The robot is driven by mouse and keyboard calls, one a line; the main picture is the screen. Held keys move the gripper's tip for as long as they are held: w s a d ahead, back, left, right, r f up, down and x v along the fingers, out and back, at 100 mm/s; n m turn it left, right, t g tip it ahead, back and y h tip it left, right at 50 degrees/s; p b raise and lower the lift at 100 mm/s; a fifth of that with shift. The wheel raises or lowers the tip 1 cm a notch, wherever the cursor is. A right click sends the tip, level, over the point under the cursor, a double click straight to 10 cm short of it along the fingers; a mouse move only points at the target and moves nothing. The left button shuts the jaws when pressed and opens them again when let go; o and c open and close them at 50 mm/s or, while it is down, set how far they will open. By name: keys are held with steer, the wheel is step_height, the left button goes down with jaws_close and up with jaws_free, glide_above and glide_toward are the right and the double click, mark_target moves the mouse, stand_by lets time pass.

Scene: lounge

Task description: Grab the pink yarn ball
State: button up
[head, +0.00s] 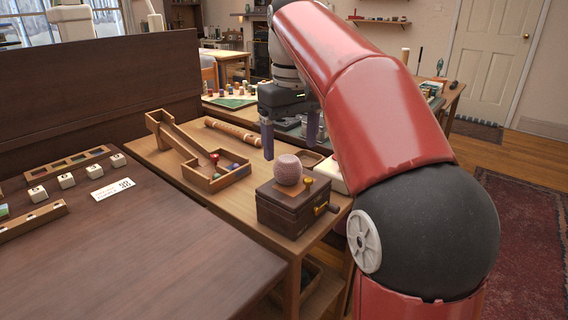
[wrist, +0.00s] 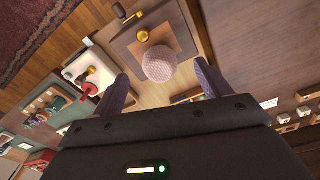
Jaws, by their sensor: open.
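The pink yarn ball (head: 288,169) is round and textured. It sits on top of a dark wooden box (head: 283,212) with a brass fitting, near the front of the wooden side table. My gripper (head: 290,146) is open and empty, with purple fingers pointing down, above and behind the ball in the head view. In the wrist view the ball (wrist: 159,63) lies ahead of the gap between the fingers of my gripper (wrist: 162,82). The fingers are apart from the ball, and nothing is between them.
A small brass knob (head: 308,182) stands beside the ball on the box. A wooden ramp with a tray (head: 216,184) of small balls lies to the left, and a wooden rolling-pin-like rod (head: 233,132) behind it. A dark cabinet top (head: 150,255) fills the left foreground.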

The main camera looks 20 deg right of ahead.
mark_target(288, 158)
steer(key=shift+w+r+g, duration=0.3)
steer(key=shift+w+r, duration=0.1)
steer(key=shift+w, duration=0.35)
step_height(288, 158, down, 8)
steer(key=b, duration=0.2)
steer(key=shift+a+r+b, duration=0.1)
steer(key=shift+r+b, duration=0.1)
steer(key=shift+b, duration=0.1)
steer(key=shift+w, duration=0.1)
steer(key=c, duration=1.1)
